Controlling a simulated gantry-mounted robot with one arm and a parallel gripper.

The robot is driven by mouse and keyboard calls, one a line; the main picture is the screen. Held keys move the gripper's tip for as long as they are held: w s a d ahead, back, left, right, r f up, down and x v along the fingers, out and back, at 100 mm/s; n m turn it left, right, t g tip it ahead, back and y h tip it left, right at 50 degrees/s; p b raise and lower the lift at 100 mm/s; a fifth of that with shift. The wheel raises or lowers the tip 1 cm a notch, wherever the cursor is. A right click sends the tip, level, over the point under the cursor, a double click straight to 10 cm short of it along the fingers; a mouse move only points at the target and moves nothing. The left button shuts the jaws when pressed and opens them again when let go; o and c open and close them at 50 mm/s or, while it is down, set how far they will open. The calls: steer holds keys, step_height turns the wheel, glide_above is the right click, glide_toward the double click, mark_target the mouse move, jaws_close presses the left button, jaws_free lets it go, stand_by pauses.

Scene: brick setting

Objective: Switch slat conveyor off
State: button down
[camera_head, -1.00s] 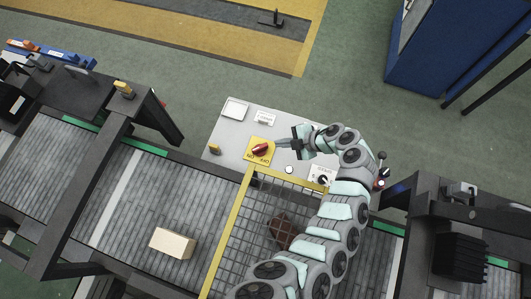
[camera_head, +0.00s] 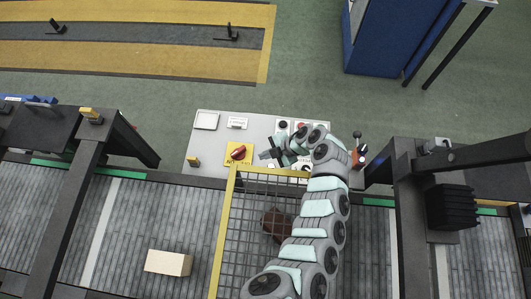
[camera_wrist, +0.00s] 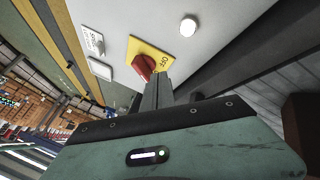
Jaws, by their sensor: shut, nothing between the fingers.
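The slat conveyor (camera_head: 125,230) runs across the lower part of the head view. Behind it is a light grey control panel (camera_head: 207,147) with a red rotary switch (camera_head: 238,152) on a yellow plate (camera_head: 233,162). My gripper (camera_head: 264,155) is shut and empty, just right of the red switch. In the wrist view the switch (camera_wrist: 144,66) stands beyond the tip of my closed fingers (camera_wrist: 163,82), with "OFF" readable on the yellow plate (camera_wrist: 155,51). I cannot tell whether the fingers touch the knob. Part of the panel is hidden under my arm.
A yellow-framed mesh guard (camera_head: 224,230) stands over the conveyor below the panel. A pale box (camera_head: 168,263) and a brown object (camera_head: 277,226) lie on the slats.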

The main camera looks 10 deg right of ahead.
mark_target(241, 154)
steer(key=b+x, duration=0.3)
steer(key=x, duration=0.3)
steer(key=shift+a+f, duration=0.15)
steer(key=shift+f, duration=0.15)
steer(key=shift+w+a+r+b, duration=0.1)
steer(key=shift+w+a+b, duration=0.25)
steer(key=shift+w, duration=0.2)
steer(key=shift+w+a+b, duration=0.25)
steer(key=shift+w+b, duration=0.1)
steer(key=shift+w, duration=0.25)
steer(key=shift+w+a+r+b, duration=0.1)
steer(key=shift+w+a+b, duration=0.25)
steer(key=shift+w, duration=0.2)
steer(key=shift+f, duration=0.1)
